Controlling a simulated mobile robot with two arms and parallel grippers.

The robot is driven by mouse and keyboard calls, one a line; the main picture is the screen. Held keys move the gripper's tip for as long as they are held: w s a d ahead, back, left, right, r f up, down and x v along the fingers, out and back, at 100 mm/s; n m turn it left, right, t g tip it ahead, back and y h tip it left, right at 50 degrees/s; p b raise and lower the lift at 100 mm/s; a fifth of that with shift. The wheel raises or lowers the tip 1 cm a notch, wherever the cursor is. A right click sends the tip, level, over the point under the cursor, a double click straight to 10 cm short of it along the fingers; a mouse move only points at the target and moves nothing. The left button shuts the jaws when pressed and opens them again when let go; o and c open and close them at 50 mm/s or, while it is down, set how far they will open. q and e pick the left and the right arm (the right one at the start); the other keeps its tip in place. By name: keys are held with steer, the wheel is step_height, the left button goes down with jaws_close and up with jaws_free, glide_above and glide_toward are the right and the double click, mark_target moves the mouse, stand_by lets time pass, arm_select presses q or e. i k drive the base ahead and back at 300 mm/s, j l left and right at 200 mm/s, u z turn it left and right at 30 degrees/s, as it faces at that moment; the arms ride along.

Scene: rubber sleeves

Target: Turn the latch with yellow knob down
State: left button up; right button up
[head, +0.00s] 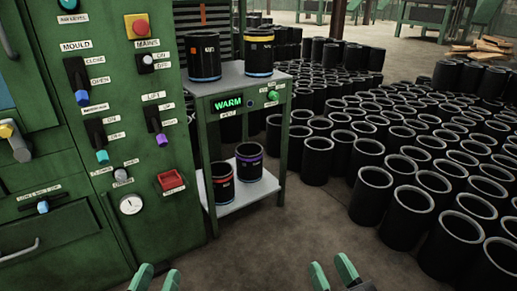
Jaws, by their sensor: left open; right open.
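The latch with a yellow knob (7,130) is at the far left edge of the head view, on the green machine. Its grey metal arm slopes down and right from the knob, and part of the latch is cut off by the picture edge. My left gripper (155,279) is open and empty at the bottom, well below and right of the latch. My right gripper (333,273) is open and empty at the bottom, farther right. Neither gripper touches anything.
The green control panel (150,215) carries several levers and a red and yellow button (137,27). A metal stand (240,80) with several black sleeves stands beside it. Many black sleeves (410,210) cover the floor at right. The floor in front is clear.

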mark_target(23, 149)
steer(key=u, duration=1.35)
